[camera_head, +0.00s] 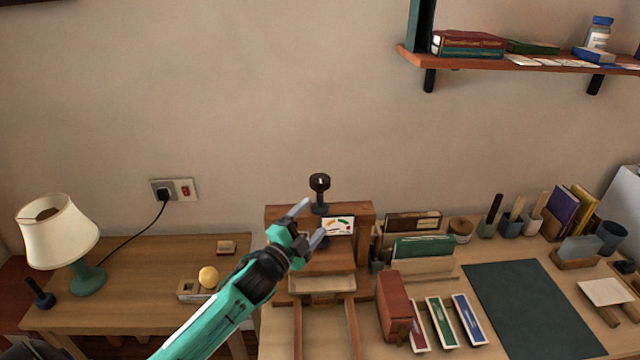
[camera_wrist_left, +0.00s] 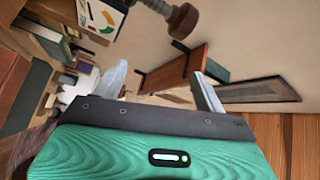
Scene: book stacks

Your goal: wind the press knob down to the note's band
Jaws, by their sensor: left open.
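The press (camera_head: 362,222) is a wooden frame standing on the desk. Its dark knob (camera_head: 320,183) sits on top on a short stem, with a light mark on it. A white card with coloured bands (camera_head: 338,226) is on the press's front below the knob; I cannot tell if this is the note. My left gripper (camera_head: 307,223) is open and empty, in front of and below the knob. In the left wrist view the knob (camera_wrist_left: 184,21) and card (camera_wrist_left: 101,17) show at the top, beyond the open fingers (camera_wrist_left: 160,84).
A dark green mat (camera_head: 530,310) lies farther right. A lamp (camera_head: 62,235) and yellow ball (camera_head: 208,277) are on the left table. A shelf (camera_head: 480,65) hangs at upper right.

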